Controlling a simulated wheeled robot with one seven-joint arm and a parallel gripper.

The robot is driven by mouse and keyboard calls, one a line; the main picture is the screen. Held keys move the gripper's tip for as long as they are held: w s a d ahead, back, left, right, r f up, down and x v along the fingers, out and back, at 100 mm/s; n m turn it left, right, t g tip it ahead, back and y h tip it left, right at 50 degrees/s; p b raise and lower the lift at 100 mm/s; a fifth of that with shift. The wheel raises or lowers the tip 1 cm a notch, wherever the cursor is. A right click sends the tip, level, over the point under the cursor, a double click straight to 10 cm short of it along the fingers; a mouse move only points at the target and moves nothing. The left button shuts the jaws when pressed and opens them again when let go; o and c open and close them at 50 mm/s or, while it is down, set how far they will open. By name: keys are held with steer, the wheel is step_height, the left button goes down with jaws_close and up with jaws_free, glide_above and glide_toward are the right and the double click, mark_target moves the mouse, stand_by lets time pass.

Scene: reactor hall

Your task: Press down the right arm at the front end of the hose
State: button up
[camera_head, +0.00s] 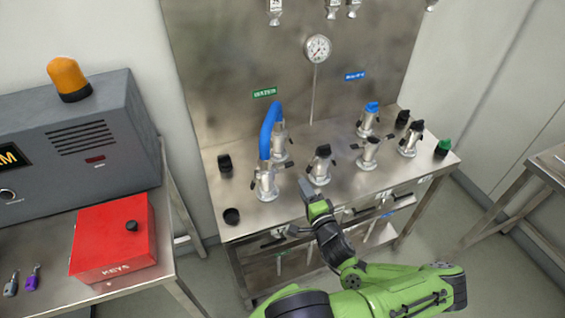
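The blue hose (268,130) arches between two metal couplings on the steel bench. Its front end sits on the front coupling (265,184), and its rear end is on the coupling (280,145) behind. A small lever arm (284,165) seems to stick out on the right of the front coupling; its exact angle is too small to tell. My gripper (305,186) is just right of the front coupling, low over the bench's front edge, and appears apart from it. Its fingers are small and seen from behind, so whether they are open or shut cannot be told.
Several other capped fittings stand on the bench (235,207), one (321,165) close behind my gripper. Black caps (232,216) lie at left. Valve handles and pipes sit below the front edge. A red key box (113,239) is on the left table.

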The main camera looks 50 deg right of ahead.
mark_target(289, 162)
steer(key=x, duration=1.4)
steer(key=shift+a, duration=0.1)
jaws_close()
